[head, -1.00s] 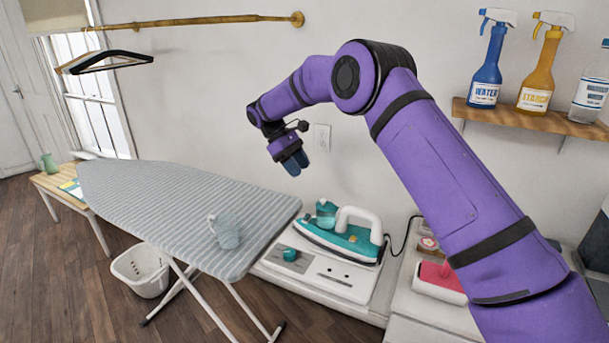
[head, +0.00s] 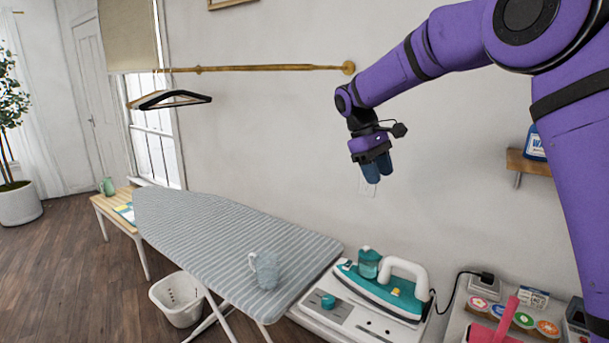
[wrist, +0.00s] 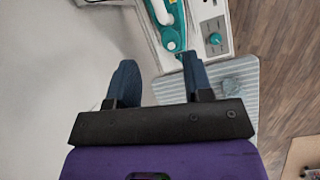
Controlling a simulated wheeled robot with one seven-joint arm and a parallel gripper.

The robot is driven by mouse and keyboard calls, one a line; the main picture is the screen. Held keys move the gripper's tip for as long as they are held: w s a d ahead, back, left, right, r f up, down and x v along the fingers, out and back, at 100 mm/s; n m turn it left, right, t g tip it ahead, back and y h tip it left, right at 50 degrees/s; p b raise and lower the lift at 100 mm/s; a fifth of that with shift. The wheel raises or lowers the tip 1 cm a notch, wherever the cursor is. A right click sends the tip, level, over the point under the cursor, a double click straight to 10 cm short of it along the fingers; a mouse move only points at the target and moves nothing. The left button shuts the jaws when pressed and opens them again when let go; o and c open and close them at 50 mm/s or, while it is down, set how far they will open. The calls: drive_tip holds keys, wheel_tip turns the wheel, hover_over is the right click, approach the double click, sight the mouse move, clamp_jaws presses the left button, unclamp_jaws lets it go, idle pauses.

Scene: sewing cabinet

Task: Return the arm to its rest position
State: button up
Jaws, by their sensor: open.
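My purple arm reaches in from the right in the head view. My gripper (head: 376,170) hangs in the air in front of the wall, above and behind the iron, with its blue fingers pointing down. In the wrist view the two blue fingers (wrist: 158,82) stand apart with nothing between them. The gripper is open and touches nothing.
A striped ironing board (head: 200,225) bears a clear jug (head: 265,270). A teal and white iron (head: 385,287) rests on its station, right of the board. A brass rail (head: 270,68) with hangers (head: 170,99) and a shelf (head: 520,163) are on the wall.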

drive_tip(key=s+d+r+m+t+y, duration=0.15)
drive_tip(key=s+d+r, duration=0.3)
drive_tip(key=s, duration=0.45)
drive_tip(key=s+d+r+m+t+y, duration=0.1)
drive_tip(key=s+d+r+m+t, duration=0.25)
drive_tip(key=s, duration=0.65)
drive_tip(key=s+d+f+m+t, duration=0.1)
drive_tip(key=s+d, duration=0.1)
drive_tip(key=s, duration=0.7)
drive_tip(key=s+d+f+m+t+y, duration=0.1)
drive_tip(key=s+d+f+m, duration=0.1)
drive_tip(key=s, duration=0.8)
drive_tip(key=shift+d+t, duration=0.3)
drive_tip(key=shift+s+y, duration=0.1)
drive_tip(key=shift+y, duration=0.15)
